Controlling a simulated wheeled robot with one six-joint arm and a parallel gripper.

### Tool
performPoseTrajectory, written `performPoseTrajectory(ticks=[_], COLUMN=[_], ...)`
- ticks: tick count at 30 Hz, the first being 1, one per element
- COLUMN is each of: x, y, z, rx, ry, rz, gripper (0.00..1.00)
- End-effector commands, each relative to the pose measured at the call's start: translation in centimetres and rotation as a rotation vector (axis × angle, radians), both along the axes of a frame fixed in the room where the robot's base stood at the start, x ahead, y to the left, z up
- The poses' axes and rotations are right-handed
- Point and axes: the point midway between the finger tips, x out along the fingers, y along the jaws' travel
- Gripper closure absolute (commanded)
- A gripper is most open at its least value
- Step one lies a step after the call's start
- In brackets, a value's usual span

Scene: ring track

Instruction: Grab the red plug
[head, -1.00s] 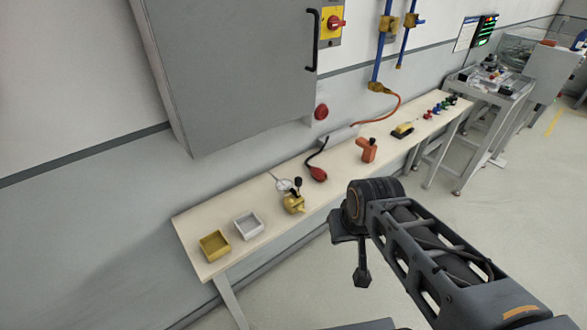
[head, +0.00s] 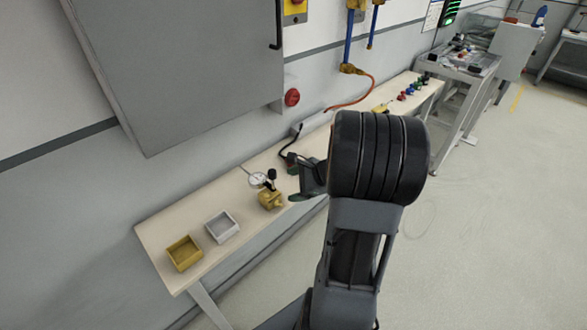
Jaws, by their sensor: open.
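My gripper (head: 297,181) is open, reaching left over the bench right at the plug. I cannot tell whether the fingers touch the plug or are above it.
The bench (head: 165,228) runs along the wall. A brass valve with a black handle (head: 270,199), a gauge (head: 258,179), a white bin (head: 222,227) and a yellow bin (head: 184,253) stand left of my gripper. A grey cabinet (head: 175,75) hangs above. Floor at right is clear.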

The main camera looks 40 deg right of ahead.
Motion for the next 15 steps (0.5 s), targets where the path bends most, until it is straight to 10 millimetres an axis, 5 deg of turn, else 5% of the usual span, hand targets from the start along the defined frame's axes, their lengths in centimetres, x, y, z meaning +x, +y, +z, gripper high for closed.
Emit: performPoseTrajectory(ticks=[9, 15], x=[2.4, 4.0], y=[-10.1, -12.0], z=[-1.5, -2.3], rx=[0.443, 0.531], ry=[-0.090, -0.118], rz=[-0.609, -0.717], gripper=[0.22, 0.22])
